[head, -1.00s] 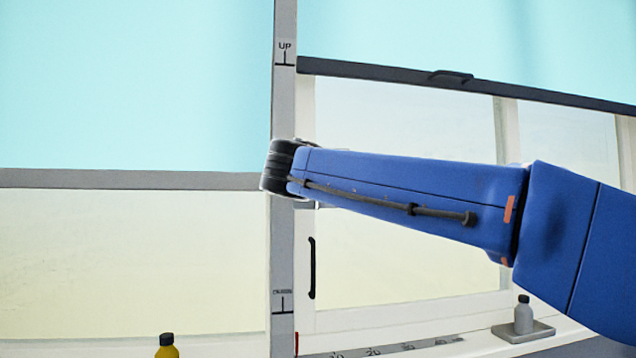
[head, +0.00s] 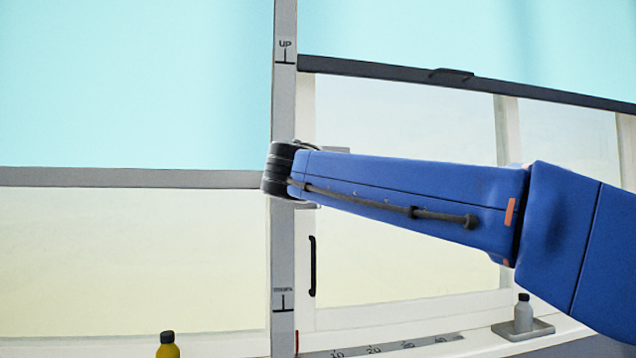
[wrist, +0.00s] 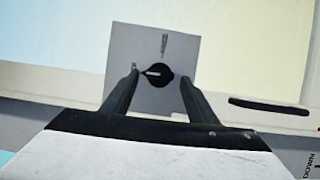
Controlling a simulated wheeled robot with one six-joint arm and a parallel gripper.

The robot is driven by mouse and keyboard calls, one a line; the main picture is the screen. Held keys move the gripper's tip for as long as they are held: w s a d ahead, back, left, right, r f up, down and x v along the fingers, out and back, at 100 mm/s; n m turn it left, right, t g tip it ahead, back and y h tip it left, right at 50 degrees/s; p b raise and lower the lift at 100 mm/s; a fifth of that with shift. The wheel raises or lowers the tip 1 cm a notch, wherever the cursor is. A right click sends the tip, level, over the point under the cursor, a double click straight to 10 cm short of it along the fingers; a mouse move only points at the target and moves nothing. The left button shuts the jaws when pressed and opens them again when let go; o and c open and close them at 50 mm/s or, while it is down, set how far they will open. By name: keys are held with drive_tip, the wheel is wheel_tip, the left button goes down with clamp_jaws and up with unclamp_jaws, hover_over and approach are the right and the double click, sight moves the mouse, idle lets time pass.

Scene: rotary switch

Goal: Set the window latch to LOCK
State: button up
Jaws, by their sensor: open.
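The window latch (wrist: 157,75) is a black round knob with a pale pointer line, on a light square plate (wrist: 130,38) in the wrist view. The pointer line lies nearly level, its tip to the left. Small dark lettering stands above the knob and a tiny mark to its left; I cannot read either. My gripper (wrist: 159,80) is open, with one finger on each side of the knob. I cannot tell whether the fingers touch it. In the head view my blue arm hides the latch, and my fingers are not seen there.
A black handle (wrist: 268,106) is right of the plate; a dark upright handle (head: 312,266) shows in the head view. A grey post (head: 284,230) stands left of my arm. A grey bottle (head: 523,313) stands on a small tray at lower right, a yellow bottle (head: 168,350) at lower left.

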drive_tip(key=shift+s, duration=0.1)
drive_tip(key=s+a, duration=0.2)
drive_tip(key=s, duration=1.5)
drive_tip(key=s+d+f+m+g+h, duration=0.15)
drive_tip(key=d+f+m+g, duration=0.55)
drive_tip(key=d+f, duration=1.9)
drive_tip(key=s+d+f+m+g+y, duration=0.1)
drive_tip(key=s+d+f+m+g, duration=0.2)
drive_tip(key=s+f, duration=0.7)
drive_tip(key=s+d+f+m+g+y, duration=0.2)
drive_tip(key=s+d+f+m, duration=0.4)
drive_tip(key=f, duration=1.2)
drive_tip(key=s+d+g, duration=0.1)
drive_tip(key=s, duration=0.3)
drive_tip(key=shift+s+f+m, duration=0.15)
drive_tip(key=shift+s+m, duration=0.05)
drive_tip(key=shift+m, duration=0.2)
